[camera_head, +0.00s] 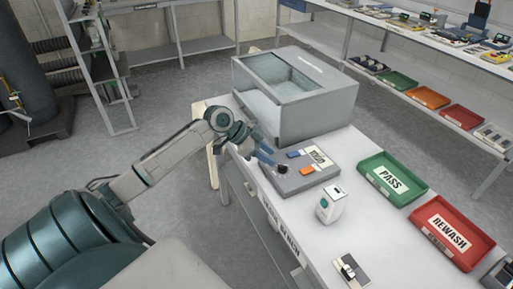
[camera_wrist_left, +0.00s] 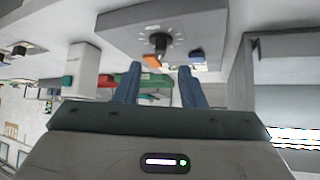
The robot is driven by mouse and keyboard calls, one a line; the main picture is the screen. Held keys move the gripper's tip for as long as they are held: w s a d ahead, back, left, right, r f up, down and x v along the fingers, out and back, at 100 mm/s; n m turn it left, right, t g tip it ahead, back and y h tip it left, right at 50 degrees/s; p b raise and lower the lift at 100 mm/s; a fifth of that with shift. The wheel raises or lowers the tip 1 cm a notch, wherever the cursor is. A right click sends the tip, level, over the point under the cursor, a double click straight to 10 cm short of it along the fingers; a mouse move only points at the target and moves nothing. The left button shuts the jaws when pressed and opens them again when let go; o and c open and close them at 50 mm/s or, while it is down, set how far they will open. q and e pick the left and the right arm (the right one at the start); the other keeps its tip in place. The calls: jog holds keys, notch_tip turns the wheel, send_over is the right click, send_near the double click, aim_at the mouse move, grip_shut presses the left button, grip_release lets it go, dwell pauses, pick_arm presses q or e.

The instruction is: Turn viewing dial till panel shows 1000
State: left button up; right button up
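The grey control panel (camera_head: 296,182) lies on the white bench, with a black round dial (camera_head: 282,169) at its near left part. A pale display (camera_head: 318,157) on the panel carries dark digits that look like 1000, but they are small and slanted. My left gripper (camera_head: 269,157) is just beside the dial, its blue fingers pointing down at the panel. In the left wrist view the dial (camera_wrist_left: 159,43) with its ring of tick marks lies beyond the fingertips. The two blue fingers (camera_wrist_left: 158,72) stand apart with nothing between them. My right gripper is not in view.
A blue button (camera_head: 293,154) and an orange button (camera_head: 307,170) sit near the dial. A grey washer box (camera_head: 318,108) stands behind the panel. A white container (camera_head: 331,204), a green PASS tray (camera_head: 370,163) and a red REWASH tray (camera_head: 479,252) are on the bench.

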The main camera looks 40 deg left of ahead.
pick_arm(q)
jog(key=shift+v, duration=2.6)
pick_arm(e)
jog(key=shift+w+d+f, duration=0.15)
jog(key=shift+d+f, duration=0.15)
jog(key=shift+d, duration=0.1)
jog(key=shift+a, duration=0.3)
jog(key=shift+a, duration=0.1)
